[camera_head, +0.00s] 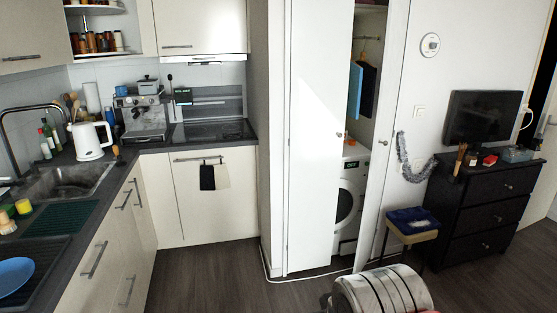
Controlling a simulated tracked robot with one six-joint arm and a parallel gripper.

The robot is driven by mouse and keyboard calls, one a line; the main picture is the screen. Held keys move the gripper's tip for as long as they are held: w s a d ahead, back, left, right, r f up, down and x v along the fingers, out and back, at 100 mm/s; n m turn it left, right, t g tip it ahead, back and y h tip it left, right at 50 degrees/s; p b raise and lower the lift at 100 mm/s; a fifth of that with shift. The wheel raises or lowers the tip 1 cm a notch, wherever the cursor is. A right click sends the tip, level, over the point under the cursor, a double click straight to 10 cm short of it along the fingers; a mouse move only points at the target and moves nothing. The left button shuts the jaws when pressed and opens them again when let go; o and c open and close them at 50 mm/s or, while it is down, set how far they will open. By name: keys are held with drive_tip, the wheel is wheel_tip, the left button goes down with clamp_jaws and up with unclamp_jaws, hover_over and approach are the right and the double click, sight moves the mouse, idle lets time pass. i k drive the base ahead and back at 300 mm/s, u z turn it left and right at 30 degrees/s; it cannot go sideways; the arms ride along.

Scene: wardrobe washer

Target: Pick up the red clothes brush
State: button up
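A small red object (490,160) lies on top of the black chest of drawers (480,212) at the right. It may be the red clothes brush, but it is too small to tell its shape. A brown upright object (460,158) stands to its left, near the chest's left edge. A sliver of something red also shows at the bottom edge of the picture, mostly cut off, and I cannot tell what it is.
A stool with a blue top (411,221) stands left of the chest. A rounded pale, dark-striped object (385,292) fills the bottom centre-right. The wardrobe (318,140) is partly open, showing a washer (349,200). Kitchen counters line the left. Dark floor (215,280) is clear before the cabinets.

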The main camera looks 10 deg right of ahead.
sight(491, 159)
drive_tip(key=i, duration=2.55)
drive_tip(key=z, duration=2.5)
